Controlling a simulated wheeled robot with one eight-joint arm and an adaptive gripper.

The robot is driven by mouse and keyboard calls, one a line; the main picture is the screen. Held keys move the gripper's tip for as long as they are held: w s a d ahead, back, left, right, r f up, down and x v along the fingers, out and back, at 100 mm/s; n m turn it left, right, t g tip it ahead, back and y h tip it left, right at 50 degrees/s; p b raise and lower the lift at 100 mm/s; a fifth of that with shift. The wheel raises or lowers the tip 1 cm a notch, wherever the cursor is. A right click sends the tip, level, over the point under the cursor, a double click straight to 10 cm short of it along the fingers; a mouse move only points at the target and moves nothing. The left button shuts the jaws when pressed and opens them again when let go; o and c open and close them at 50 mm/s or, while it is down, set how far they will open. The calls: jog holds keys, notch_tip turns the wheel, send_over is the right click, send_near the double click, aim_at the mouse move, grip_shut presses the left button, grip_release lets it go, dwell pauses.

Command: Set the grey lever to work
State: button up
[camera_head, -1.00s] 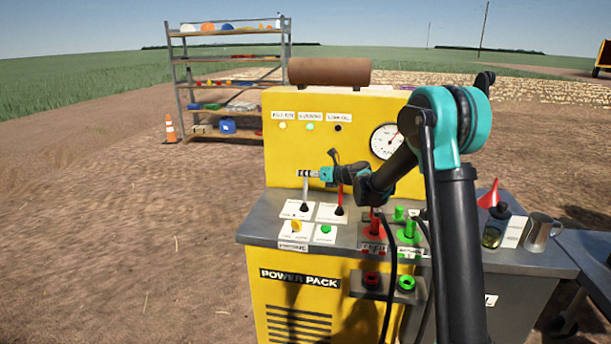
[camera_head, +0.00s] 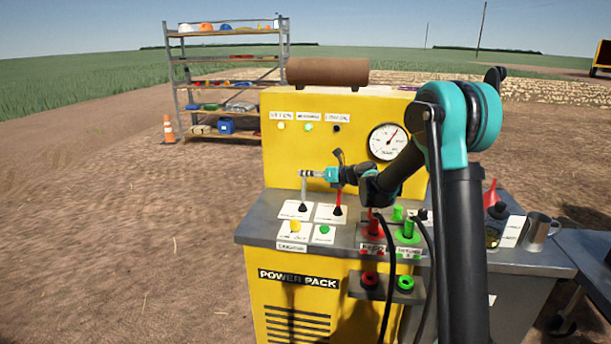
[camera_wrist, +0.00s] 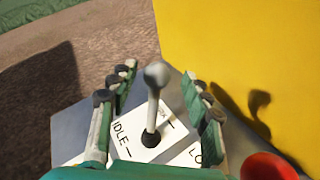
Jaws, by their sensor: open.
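The grey lever (camera_head: 303,192) stands on a white plate at the left of the yellow power pack's worktop. In the wrist view its round grey knob (camera_wrist: 156,76) tops a shaft rising from a black boot. The plate (camera_wrist: 140,149) reads IDLE on the left; a second label behind the shaft is partly hidden. My gripper (camera_wrist: 158,72) is open, with one finger on each side of the lever and visible gaps to both.
A red lever (camera_head: 338,202) stands just right, close to my gripper; its red knob (camera_wrist: 268,167) shows in the wrist view. The yellow panel (camera_head: 285,155) rises behind. Yellow (camera_head: 295,226) and green (camera_head: 324,230) buttons and cabled plugs (camera_head: 407,230) lie in front and right.

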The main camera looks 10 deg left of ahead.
jog(key=v, duration=0.9)
jog(key=shift+d, duration=0.2)
jog(key=shift+s, duration=0.1)
jog(key=s+d+f+n+g+h, duration=0.1)
jog(key=s+d+f+n+h, duration=0.3)
jog(key=s+d+n, duration=0.5)
jog(key=s+d+f+n+g+h, duration=0.1)
jog(key=s+d+f+n+h, duration=0.3)
jog(key=s+d+f+n, duration=0.4)
jog(key=s+d+f+n+g+h, duration=0.1)
jog(key=s+d+f+n+h, duration=0.4)
jog(key=s+d+n, duration=0.6)
jog(key=s, duration=0.9)
jog(key=shift+d+f, duration=0.25)
jog(key=shift+f, duration=0.15)
